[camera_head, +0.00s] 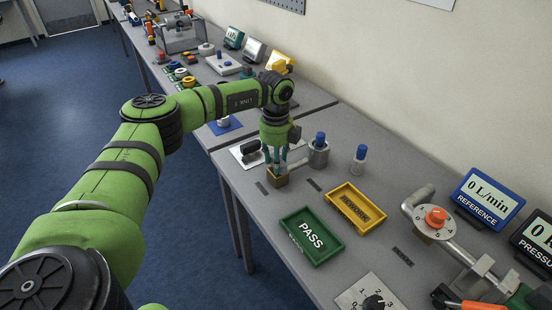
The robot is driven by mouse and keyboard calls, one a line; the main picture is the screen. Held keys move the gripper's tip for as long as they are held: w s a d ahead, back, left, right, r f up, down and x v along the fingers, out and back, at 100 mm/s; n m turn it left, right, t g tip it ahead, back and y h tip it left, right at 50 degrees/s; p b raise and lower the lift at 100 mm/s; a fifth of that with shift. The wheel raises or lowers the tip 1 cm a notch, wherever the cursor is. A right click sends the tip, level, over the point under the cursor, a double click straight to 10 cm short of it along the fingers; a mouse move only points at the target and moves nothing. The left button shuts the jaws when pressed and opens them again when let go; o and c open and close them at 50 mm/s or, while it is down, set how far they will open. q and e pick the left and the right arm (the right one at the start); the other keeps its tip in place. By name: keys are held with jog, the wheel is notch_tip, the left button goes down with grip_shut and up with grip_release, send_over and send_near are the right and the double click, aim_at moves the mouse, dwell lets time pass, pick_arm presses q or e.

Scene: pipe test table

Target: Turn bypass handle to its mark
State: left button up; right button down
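No label marks a bypass handle, so I cannot tell for sure which part it is. An orange knob (436,217) sits on a grey pipe with a numbered white dial at the right. A black knob (373,302) sits on a numbered white plate at the bottom. A black handle (250,147) stands on a white plate just left of my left gripper (276,168). This gripper points down, its fingertips at a small brown block (279,181) at the table's left edge. I cannot tell whether the fingers grip the block. My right gripper is out of view.
A green PASS tray (311,248) and a yellow REWORK tray (341,199) lie mid-table. A grey cylinder with a blue top (319,152) is close right of the gripper; a blue-topped bottle (359,160) stands beyond. A REFERENCE display (488,198) stands at right.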

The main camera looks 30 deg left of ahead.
pick_arm(q)
jog(key=m, duration=0.4)
jog(key=shift+a, duration=0.1)
jog(key=m, duration=0.3)
jog(key=shift+w+a+m, duration=0.1)
jog(key=shift+m, duration=0.3)
jog(key=m+b, duration=0.1)
jog(key=m, duration=0.4)
jog(key=shift+w, duration=0.2)
jog(key=m+b, duration=0.1)
jog(key=m, duration=0.4)
jog(key=shift+w, duration=0.1)
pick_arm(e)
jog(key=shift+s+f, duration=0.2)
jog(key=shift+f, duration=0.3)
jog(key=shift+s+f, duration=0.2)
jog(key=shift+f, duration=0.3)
pick_arm(q)
jog(key=shift+m, duration=0.3)
jog(key=o, duration=1.2)
jog(key=shift+c, duration=0.2)
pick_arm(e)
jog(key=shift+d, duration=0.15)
